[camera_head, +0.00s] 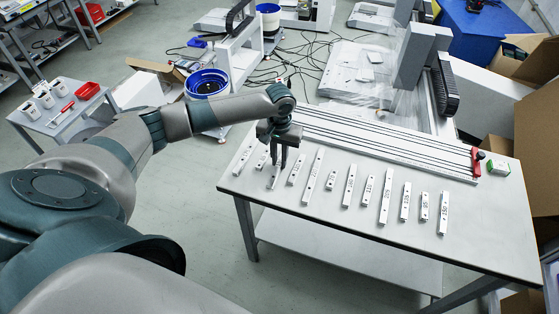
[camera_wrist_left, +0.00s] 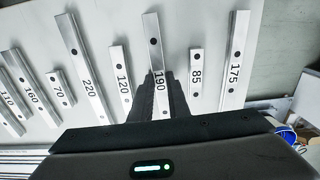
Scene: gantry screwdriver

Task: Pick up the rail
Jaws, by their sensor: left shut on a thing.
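Several silver rails with printed numbers lie in a row on the white table (camera_head: 400,245). The rail marked 190 (camera_head: 273,181) is third from the left in the head view and also shows in the left wrist view (camera_wrist_left: 156,55), between the 120 rail (camera_wrist_left: 120,70) and the 85 rail (camera_wrist_left: 195,80). My left gripper (camera_head: 279,163) points down over the table and is shut on the 190 rail. Its fingers hide part of that rail. I cannot tell whether the rail touches the table. My right gripper is not in view.
The 220 rail (camera_head: 313,178) and other rails lie close on the right. A long grooved rail fixture (camera_head: 380,142) with a red end piece (camera_head: 476,160) runs along the table's back. A small green-white box (camera_head: 499,167) stands at its right end. The front strip of table is clear.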

